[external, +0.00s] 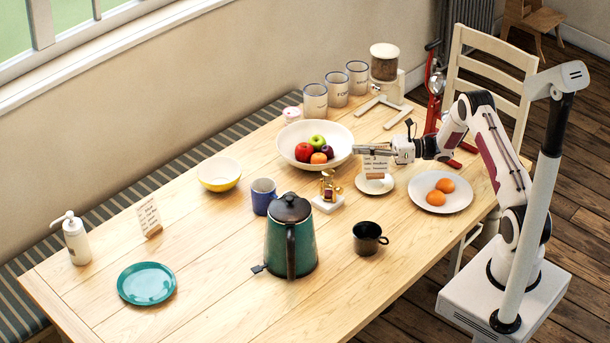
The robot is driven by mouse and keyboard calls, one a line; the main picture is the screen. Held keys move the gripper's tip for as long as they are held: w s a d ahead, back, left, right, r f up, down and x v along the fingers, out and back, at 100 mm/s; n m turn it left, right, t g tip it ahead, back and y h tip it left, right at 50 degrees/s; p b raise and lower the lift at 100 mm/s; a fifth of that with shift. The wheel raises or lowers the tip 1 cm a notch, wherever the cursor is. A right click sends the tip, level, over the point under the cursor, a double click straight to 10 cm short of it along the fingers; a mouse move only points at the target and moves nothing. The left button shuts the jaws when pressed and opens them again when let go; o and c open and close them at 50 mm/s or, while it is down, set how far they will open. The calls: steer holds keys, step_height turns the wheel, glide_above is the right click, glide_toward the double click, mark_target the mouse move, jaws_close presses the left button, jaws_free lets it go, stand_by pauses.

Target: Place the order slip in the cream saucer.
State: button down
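The order slip (376,165), a small white card with dark print and a tan lower edge, hangs upright below my gripper (364,151). My gripper points left, and its fingers appear shut on the slip's top edge. The cream saucer (386,187) lies on the table directly beneath the slip in the external view.
A fruit bowl (287,147) stands left of the saucer, and a white plate with orange fruits (446,185) stands right. A small brass grinder (328,190), black mug (368,238) and green kettle (291,240) are nearer. Another printed card (148,215) stands far left.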

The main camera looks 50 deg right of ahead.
steer(key=shift+f, duration=1.55)
steer(key=shift+f, duration=0.1)
steer(key=c, duration=2.3)
jaws_free()
steer(key=shift+s+d, duration=0.35)
steer(key=shift+d, duration=0.05)
steer(key=v, duration=1.1)
